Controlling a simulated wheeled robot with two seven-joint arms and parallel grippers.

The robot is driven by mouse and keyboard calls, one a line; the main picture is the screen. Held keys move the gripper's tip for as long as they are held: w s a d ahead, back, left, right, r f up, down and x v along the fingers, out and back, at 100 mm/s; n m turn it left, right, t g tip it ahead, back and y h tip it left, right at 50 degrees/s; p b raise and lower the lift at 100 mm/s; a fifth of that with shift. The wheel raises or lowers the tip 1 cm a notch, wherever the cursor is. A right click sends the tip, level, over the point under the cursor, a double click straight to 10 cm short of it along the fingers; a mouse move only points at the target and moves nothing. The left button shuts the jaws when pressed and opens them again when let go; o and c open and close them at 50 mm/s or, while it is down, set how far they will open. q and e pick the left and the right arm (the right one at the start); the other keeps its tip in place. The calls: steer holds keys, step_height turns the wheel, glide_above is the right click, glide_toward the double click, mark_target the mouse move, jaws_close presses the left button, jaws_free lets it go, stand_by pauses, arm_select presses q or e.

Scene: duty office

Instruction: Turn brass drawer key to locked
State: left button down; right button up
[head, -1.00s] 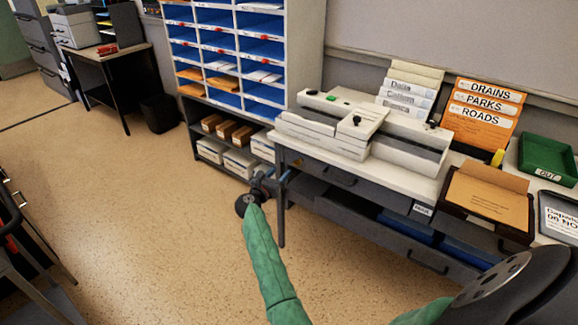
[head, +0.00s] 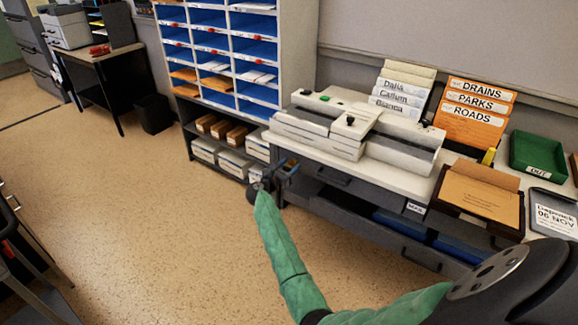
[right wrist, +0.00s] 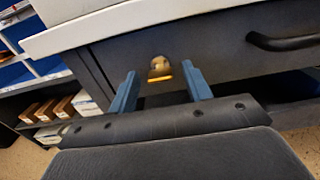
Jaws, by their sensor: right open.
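The brass drawer key (right wrist: 160,69) sits in the front of the dark upper drawer (right wrist: 215,45), left of its black handle, in the right wrist view. Its flat bow looks roughly level, just below the round brass lock. My right gripper (right wrist: 160,88) is open, with its two blue fingers apart on either side of the key; I cannot tell whether either touches it. In the head view my right gripper (head: 288,167) is at the left end of the desk (head: 408,180), and the key is hidden there. My left gripper is not in view.
A pigeonhole shelf (head: 230,60) with boxes below stands just left of the desk. The lower drawer (head: 385,225) looks pulled out, with blue contents. A white machine (head: 350,130), binders and trays crowd the desktop.

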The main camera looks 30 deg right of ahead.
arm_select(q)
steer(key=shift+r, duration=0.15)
arm_select(e)
steer(key=shift+d, duration=0.1)
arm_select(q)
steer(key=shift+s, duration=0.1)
arm_select(e)
steer(key=c, duration=1)
steer(key=shift+o, duration=0.2)
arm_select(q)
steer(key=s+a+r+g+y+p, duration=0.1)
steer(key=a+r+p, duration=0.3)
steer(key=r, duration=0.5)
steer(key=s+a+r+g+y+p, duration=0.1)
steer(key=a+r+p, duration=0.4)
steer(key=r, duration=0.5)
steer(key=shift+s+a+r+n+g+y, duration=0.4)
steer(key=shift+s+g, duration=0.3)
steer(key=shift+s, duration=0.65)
arm_select(e)
steer(key=shift+n, duration=9.1)
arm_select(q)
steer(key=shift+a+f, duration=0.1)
